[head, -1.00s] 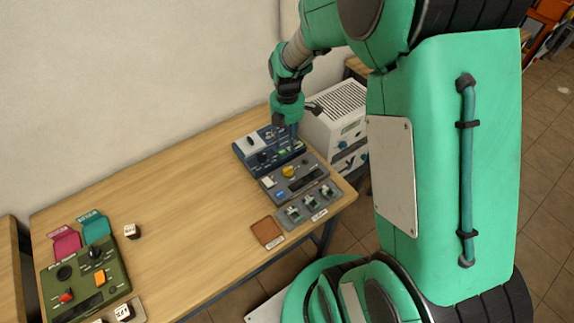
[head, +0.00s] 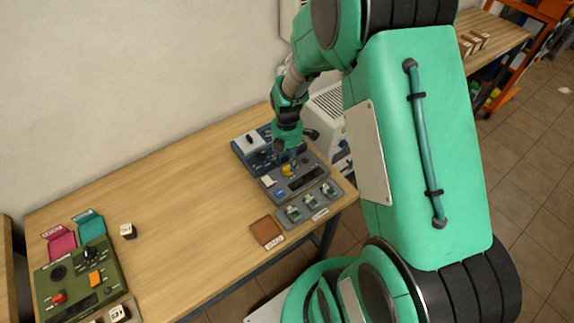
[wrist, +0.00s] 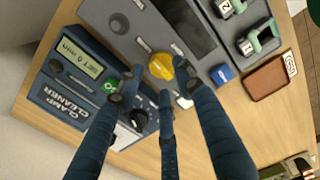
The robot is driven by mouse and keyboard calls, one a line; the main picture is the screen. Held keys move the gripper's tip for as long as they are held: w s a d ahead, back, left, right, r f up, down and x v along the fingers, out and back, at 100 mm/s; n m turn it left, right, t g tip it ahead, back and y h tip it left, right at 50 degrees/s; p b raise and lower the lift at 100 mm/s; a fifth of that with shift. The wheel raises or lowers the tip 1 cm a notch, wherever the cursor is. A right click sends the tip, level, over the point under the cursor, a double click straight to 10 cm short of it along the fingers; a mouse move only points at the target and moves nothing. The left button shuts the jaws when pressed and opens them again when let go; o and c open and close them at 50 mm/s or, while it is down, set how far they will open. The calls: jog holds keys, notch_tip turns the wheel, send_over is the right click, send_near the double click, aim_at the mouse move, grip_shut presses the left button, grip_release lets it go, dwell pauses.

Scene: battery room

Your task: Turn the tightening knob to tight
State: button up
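A yellow knob (wrist: 161,66) sits on a grey control panel (wrist: 128,43) in the wrist view. In the head view the yellow knob (head: 286,171) is partly covered by my gripper. Its label and setting are too small to read. In the head view my gripper (head: 292,157) hangs over the grey panel.
A blue clamp cleaner (wrist: 60,85) with a display, green button (wrist: 109,86) and black knob (wrist: 138,118) adjoins the panel. Several small clamps (head: 312,202) and a brown pad (head: 266,230) lie nearby. A green console (head: 75,278) stands at far left; the table middle is mostly clear.

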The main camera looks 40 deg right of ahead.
jog(key=shift+f, duration=0.9)
jog(key=shift+c, duration=0.2)
grip_shut()
